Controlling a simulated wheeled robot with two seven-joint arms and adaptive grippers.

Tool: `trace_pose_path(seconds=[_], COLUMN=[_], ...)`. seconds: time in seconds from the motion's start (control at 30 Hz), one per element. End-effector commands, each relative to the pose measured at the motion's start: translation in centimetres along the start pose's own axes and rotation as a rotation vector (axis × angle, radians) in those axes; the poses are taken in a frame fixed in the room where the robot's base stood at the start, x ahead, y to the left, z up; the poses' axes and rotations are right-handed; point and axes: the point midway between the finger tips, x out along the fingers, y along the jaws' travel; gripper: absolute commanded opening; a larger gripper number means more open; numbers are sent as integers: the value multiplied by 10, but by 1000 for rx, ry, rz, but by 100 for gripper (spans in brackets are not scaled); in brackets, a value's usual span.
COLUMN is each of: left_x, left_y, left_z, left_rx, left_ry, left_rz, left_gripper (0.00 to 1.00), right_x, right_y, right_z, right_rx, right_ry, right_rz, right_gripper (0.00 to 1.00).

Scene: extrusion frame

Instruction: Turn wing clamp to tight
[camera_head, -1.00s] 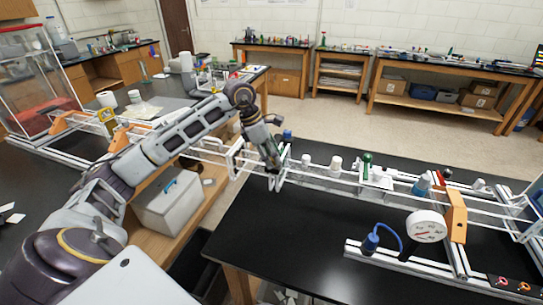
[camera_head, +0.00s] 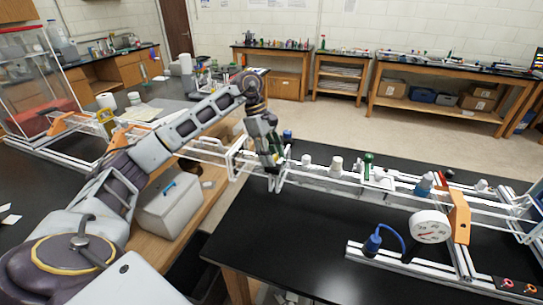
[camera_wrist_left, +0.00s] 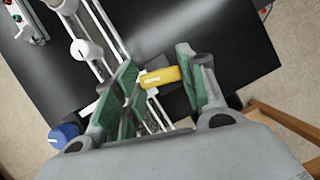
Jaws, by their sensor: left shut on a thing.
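The wing clamp's yellow wing (camera_wrist_left: 160,77) shows in the left wrist view, lying across the gap between my green-padded fingers. My left gripper (camera_wrist_left: 161,82) is shut on it, with one finger at each end of the wing. In the head view my left gripper (camera_head: 272,168) points down at the left end of the white extrusion frame (camera_head: 320,182), near the bench edge. The clamp is hidden behind the gripper there, so its angle and tightness cannot be read. My right gripper is in neither view.
White bottles, a green-topped item (camera_head: 368,163) and a blue-capped bottle (camera_head: 423,187) stand along the frame. A round gauge (camera_head: 430,227) and an orange bracket (camera_head: 459,214) are farther right. The black bench top (camera_head: 290,235) in front is clear.

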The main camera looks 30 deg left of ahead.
Motion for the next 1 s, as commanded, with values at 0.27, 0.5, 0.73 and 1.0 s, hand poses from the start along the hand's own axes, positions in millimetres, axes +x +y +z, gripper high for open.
trace_pose_path(seconds=[0.27, 0.5, 0.73, 1.0], left_x=[-1, -1, -2, -2], left_y=[2, 2, 2, 2], left_z=[0, 0, 0, 0], left_rx=[157, 226, 242, 242], left_ry=[0, 0, 1, 1], left_rz=[-60, -89, -96, -96], left_gripper=[17, 17, 17, 43], right_x=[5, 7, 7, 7], right_y=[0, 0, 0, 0], right_z=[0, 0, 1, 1], right_rx=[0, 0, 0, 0], right_ry=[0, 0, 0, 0], right_rz=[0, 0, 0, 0], right_gripper=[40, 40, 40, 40])
